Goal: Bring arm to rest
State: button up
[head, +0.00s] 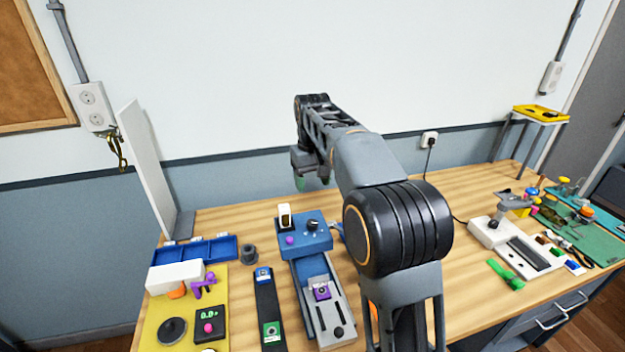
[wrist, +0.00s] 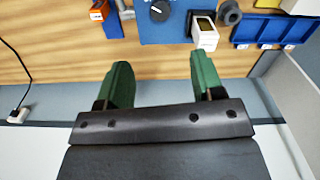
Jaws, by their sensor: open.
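My gripper (wrist: 160,78) shows in the wrist view with its two green fingers spread wide apart and nothing between them. In the head view my gripper (head: 300,184) hangs above the back part of the wooden bench (head: 237,215), near the wall and behind the blue device. My arm reaches up from the front of the bench and covers part of its middle. The fingertips are mostly hidden by the wrist in the head view.
A blue device (head: 305,236) with a dark knob and a white block (head: 284,215) stands below my gripper. Blue bins (head: 208,249) and a tall white panel (head: 148,170) are at left. A white machine (head: 497,232) and green mat are at right.

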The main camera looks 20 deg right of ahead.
jog(key=shift+m, duration=0.3)
jog(key=f, duration=0.4)
jog(key=shift+s+f, duration=0.35)
jog(key=shift+s, duration=0.05)
jog(key=s+f+t, duration=0.1)
jog(key=s+t, duration=0.1)
jog(key=s, duration=0.9)
jog(key=s+f+m+t, duration=0.1)
jog(key=s+f+t, duration=0.1)
jog(key=s, duration=1)
jog(key=shift+f, duration=0.3)
jog(key=shift+c, duration=0.2)
